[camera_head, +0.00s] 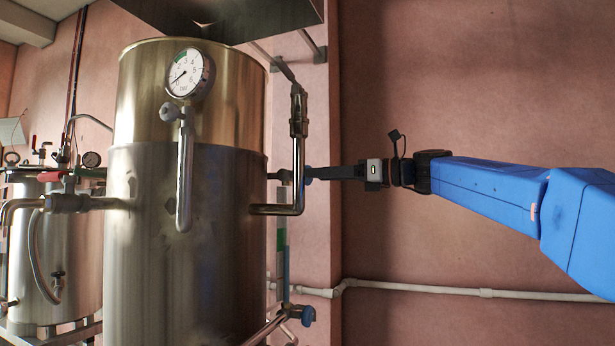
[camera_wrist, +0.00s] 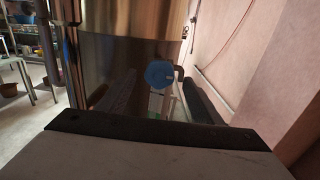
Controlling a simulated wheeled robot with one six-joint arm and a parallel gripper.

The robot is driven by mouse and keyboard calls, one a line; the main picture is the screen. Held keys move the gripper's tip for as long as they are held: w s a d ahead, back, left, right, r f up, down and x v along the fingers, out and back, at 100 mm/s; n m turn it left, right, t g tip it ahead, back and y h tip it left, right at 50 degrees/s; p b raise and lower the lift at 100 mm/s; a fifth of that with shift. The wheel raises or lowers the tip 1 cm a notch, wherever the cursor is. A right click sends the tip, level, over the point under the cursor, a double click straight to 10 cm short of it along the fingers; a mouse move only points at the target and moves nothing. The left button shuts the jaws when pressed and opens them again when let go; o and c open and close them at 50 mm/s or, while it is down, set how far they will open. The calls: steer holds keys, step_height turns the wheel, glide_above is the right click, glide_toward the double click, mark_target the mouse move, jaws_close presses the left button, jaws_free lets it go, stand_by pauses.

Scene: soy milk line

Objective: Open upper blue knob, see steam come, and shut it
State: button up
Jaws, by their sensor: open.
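The upper blue knob (camera_wrist: 160,73) shows as a round blue disc in the wrist view, on a fitting beside the shiny metal tank. In the head view only a small dark blue bit of the knob (camera_head: 308,181) shows behind the bent pipe. My gripper (camera_head: 314,173) reaches in from the right to the tank's right side. In the wrist view my gripper (camera_wrist: 158,84) is open, with one dark finger on each side of the knob. I cannot tell whether the fingers touch it. No steam is visible.
A bent steel pipe (camera_head: 298,150) stands in front of the fingertips in the head view. A lower blue knob (camera_head: 308,316) sits below. The tank (camera_head: 185,260) carries a pressure gauge (camera_head: 190,74). A white pipe (camera_head: 420,287) runs along the pink wall.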

steer(key=shift+x, duration=2.45)
steer(key=shift+c, duration=0.7)
steer(key=c, duration=0.9)
